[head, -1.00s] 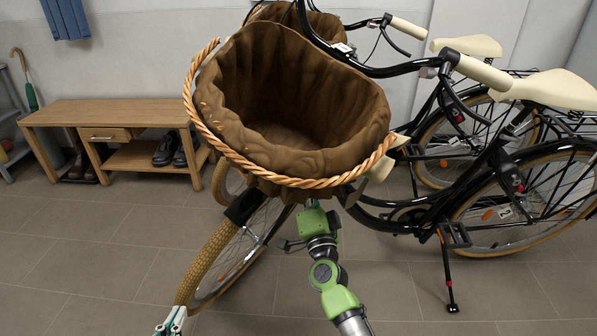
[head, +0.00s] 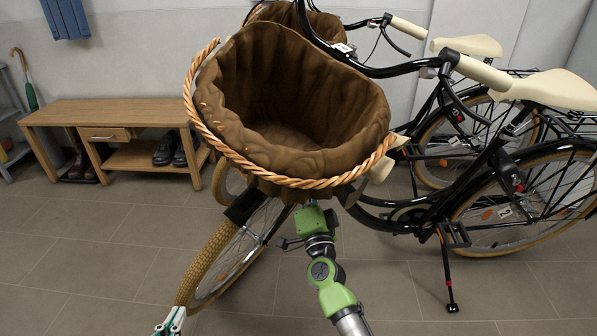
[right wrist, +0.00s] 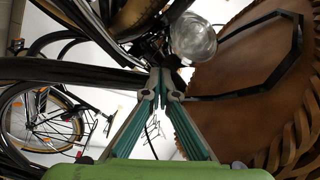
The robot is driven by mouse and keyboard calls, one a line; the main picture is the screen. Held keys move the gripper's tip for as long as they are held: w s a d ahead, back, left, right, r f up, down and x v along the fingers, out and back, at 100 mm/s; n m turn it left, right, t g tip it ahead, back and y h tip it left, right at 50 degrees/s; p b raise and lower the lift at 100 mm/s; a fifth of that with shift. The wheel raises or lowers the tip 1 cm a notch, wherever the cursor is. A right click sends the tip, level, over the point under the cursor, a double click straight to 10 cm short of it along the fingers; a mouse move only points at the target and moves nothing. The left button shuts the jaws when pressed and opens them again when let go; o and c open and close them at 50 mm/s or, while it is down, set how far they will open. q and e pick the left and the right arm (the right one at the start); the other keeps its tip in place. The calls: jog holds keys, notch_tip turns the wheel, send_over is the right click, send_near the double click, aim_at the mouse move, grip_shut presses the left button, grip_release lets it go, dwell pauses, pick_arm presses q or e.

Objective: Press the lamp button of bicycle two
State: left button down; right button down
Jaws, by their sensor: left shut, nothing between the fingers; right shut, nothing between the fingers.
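The front bicycle (head: 420,205), with a small tag that seems to read 2 on its chain case (head: 505,211), carries a brown lined basket (head: 290,150). My right arm reaches under this basket, and its gripper is hidden there in the head view. In the right wrist view my right gripper (right wrist: 161,76) is shut and empty, its tips just below and left of a round clear lamp (right wrist: 193,39). The basket (right wrist: 235,85) fills the right side of that view. I cannot make out the lamp's button. My left gripper (head: 172,322) is shut at the bottom edge, by the front wheel (head: 205,270).
A second bicycle (head: 440,150) with its own basket stands close behind. A bicycle wheel (right wrist: 40,115) shows at left in the right wrist view. A wooden bench (head: 110,112) with shoes stands by the wall. Tiled floor is open at left front.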

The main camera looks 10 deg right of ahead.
pick_arm(q)
jog(key=shift+s+f, duration=0.15)
jog(key=shift+f, duration=0.05)
pick_arm(e)
jog(key=shift+a+r, duration=0.1)
pick_arm(q)
jog(key=shift+a+f, duration=0.1)
pick_arm(e)
jog(key=shift+s+d+f, duration=0.35)
jog(key=shift+s+d, duration=0.15)
jog(key=shift+d, duration=0.05)
jog(key=shift+d+f, duration=0.1)
